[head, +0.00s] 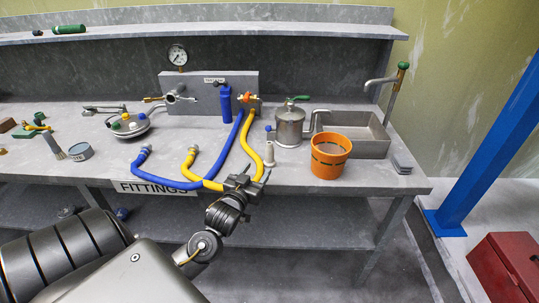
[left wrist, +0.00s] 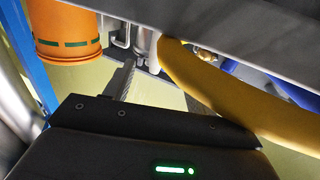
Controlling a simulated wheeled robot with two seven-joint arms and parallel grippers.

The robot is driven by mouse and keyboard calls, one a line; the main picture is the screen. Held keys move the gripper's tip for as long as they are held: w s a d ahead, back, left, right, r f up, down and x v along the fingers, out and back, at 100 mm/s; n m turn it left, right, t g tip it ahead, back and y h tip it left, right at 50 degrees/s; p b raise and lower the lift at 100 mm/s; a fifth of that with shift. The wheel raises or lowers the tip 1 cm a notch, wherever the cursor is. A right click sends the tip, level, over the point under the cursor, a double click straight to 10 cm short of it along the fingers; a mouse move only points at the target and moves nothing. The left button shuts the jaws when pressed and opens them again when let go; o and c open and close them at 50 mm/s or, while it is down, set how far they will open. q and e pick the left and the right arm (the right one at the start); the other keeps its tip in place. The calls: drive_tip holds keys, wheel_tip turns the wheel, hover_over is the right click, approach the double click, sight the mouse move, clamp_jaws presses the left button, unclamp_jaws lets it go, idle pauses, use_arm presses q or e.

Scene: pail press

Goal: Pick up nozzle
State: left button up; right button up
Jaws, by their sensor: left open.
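A small pale upright piece that looks like the nozzle (head: 254,151) stands on the bench, just right of the yellow hose (head: 248,143). My left gripper (head: 252,176) is open and empty at the bench's front edge, nearer to me than that piece. In the left wrist view the two fingers of the gripper (left wrist: 162,88) are apart. The yellow hose (left wrist: 205,82) passes close by the right finger. A grey cylindrical piece (left wrist: 146,42) shows beyond the fingers; I cannot tell whether it is the nozzle. My right gripper is not in view.
An orange pail (head: 331,157) stands right of the gripper and also shows in the left wrist view (left wrist: 68,32). A metal pot (head: 290,128) stands behind, beside a sink (head: 372,147). A blue hose (head: 165,178) curves along the front edge. Several tools lie at left.

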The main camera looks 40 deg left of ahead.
sight(268, 158)
use_arm(q)
drive_tip(key=x, duration=0.3)
drive_tip(key=shift+d+f, duration=0.1)
drive_tip(key=shift+f, duration=0.1)
drive_tip(key=shift+s+r, duration=0.1)
drive_tip(key=x, duration=0.2)
drive_tip(key=p+x, duration=0.1)
drive_tip(key=x, duration=0.2)
drive_tip(key=shift+f+p, duration=0.25)
drive_tip(key=shift+p, duration=0.05)
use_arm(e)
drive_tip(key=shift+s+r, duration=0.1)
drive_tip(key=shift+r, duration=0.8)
use_arm(q)
drive_tip(key=c, duration=1.1)
